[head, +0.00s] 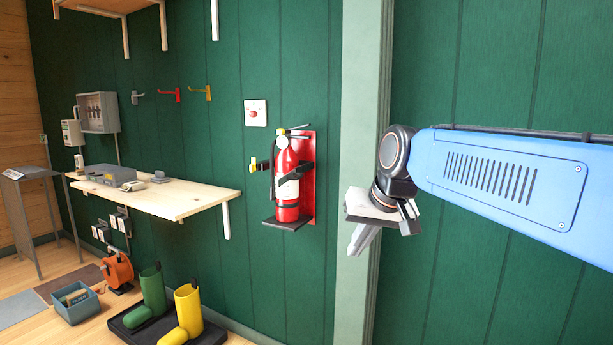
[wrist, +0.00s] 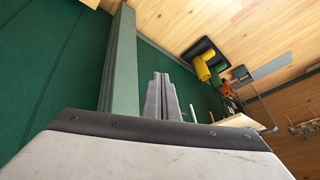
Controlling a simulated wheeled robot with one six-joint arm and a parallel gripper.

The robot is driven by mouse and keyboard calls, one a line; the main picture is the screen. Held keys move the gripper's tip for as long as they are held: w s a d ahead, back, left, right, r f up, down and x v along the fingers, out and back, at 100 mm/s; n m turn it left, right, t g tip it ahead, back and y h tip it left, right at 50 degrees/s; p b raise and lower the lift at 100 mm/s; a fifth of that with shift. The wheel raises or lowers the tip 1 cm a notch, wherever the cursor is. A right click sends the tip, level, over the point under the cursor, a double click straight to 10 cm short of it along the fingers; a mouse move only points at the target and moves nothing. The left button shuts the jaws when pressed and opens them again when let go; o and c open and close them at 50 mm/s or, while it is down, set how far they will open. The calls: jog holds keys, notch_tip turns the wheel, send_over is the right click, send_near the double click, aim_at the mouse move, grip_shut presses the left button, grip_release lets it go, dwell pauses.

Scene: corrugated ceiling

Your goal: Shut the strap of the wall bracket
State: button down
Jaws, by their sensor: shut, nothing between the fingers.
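The wall bracket (head: 309,190) has a red back plate and a black bottom shelf, fixed to the green wall left of the pale post. A red fire extinguisher (head: 287,209) stands upright in it. The bracket's black strap (head: 266,166) sticks out to the left of the extinguisher, with a yellow end, and looks swung open. A black band also shows at the extinguisher's right side. My gripper (head: 361,240) is shut and empty, in front of the post, to the right of the bracket and apart from it. Its closed fingers show in the wrist view (wrist: 162,97); the bracket cannot be made out there.
A wooden shelf (head: 190,200) with tools is on the left. Green and yellow boots (head: 188,310) stand on a black tray below. A red-button switch (head: 255,113) is above the bracket.

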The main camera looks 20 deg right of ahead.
aim_at(293, 178)
jog(key=w+d+r+m+t+y, duration=0.1)
jog(key=w+r, duration=0.7)
jog(key=w, duration=0.2)
jog(key=w+d+r+m+t, duration=0.1)
jog(key=w+r, duration=0.7)
jog(key=w, duration=0.3)
jog(key=w+a+f, duration=0.5)
jog(key=w+f, duration=0.2)
jog(key=w, duration=0.1)
jog(key=shift+s+a+m, duration=0.1)
jog(key=shift+m, duration=0.3)
